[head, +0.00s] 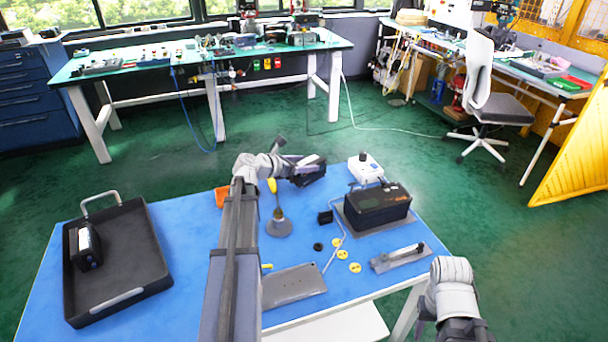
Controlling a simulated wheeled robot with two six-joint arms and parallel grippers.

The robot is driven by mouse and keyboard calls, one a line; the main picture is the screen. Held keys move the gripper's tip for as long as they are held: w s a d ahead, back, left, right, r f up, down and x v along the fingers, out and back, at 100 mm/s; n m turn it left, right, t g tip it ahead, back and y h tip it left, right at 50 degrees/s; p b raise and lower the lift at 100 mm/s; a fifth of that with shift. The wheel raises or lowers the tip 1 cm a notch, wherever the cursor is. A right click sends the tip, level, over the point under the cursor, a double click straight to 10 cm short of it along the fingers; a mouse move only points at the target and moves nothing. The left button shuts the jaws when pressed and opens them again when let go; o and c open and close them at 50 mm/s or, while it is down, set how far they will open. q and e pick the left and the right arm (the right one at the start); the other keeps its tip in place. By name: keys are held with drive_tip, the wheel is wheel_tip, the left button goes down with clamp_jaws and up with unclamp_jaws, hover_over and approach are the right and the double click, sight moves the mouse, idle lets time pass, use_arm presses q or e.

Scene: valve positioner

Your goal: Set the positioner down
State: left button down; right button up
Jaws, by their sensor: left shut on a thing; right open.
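My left gripper (292,168) is at the far edge of the blue table, shut on a dark, boxy thing with a light strip, which I take to be the positioner (313,174). It appears tilted and raised; its contact with anything below cannot be told. The fingertips are mostly hidden against the dark body. A grey wrist of my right arm shows at the lower right, beside the table's right corner; its gripper fingers are out of view.
The blue table (188,232) holds a black tray (140,255) with a dark box (84,246), a large black box (378,205), a white device (366,168), a round-based stand (279,228), a grey plate (293,285), a small fixture (400,257) and yellow discs (355,267).

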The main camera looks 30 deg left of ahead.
use_arm(q)
wheel_tip(320, 180, down, 3)
drive_tip(key=shift+b, duration=1.15)
drive_tip(key=shift+r, duration=0.15)
unclamp_jaws()
drive_tip(key=p+v, duration=0.5)
drive_tip(key=v, duration=0.7)
